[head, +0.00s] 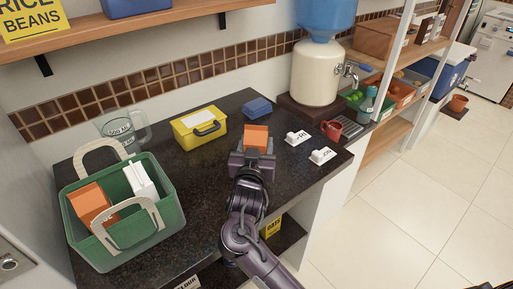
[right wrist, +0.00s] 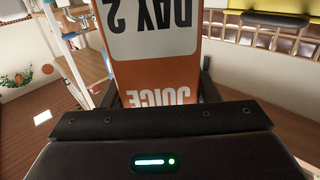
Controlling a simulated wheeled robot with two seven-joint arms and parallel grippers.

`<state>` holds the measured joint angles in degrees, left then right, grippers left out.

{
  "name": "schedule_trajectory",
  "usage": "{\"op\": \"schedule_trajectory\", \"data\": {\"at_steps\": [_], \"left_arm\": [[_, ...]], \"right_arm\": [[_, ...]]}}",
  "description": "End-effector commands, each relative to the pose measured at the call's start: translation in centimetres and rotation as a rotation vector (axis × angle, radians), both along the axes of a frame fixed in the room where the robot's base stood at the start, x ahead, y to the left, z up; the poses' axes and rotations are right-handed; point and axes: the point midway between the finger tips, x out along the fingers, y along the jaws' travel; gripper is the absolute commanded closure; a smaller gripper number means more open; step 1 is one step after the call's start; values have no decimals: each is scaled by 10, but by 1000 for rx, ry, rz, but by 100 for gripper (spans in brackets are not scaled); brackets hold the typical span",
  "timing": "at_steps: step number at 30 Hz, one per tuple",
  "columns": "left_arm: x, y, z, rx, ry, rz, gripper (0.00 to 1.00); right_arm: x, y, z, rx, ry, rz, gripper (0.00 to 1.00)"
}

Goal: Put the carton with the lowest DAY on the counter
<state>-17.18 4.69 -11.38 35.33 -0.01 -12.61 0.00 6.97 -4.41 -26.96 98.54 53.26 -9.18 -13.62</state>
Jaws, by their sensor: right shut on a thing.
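My right gripper (head: 252,156) is shut on an orange carton (head: 257,136) over the middle of the dark counter (head: 215,200). In the right wrist view the carton (right wrist: 155,75) reads "DAY 2" and "JUICE", upside down, between the fingers. I cannot tell whether its base touches the counter. A green basket (head: 130,244) with pale handles stands at the counter's left end. It holds another orange carton (head: 92,203) and a white carton (head: 140,181); their DAY marks are not readable. My left gripper is not in view.
A yellow box (head: 199,128), a blue box (head: 257,107) and a clear jug (head: 122,130) stand along the back. White labelled pieces (head: 322,156) and a red mug (head: 331,129) lie right, near a large dispenser (head: 318,75). Counter between basket and gripper is clear.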

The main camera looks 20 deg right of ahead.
Motion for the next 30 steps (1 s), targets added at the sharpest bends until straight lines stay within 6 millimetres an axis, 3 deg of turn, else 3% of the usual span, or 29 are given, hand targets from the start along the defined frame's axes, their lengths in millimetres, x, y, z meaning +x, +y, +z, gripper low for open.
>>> {"op": "schedule_trajectory", "data": {"at_steps": [8, 9, 13, 23, 30], "left_arm": [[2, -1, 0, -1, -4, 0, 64], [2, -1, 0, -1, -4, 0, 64], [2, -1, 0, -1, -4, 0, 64], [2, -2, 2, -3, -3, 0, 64], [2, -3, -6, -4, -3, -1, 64]], "right_arm": [[0, 0, -3, 0, 0, 0, 93], [0, 0, -4, -1, 4, 0, 40], [0, 0, -3, -1, 4, 0, 24], [0, 0, 1, 0, 2, 0, 24], [-34, 16, -3, 3, 5, 3, 24]]}}
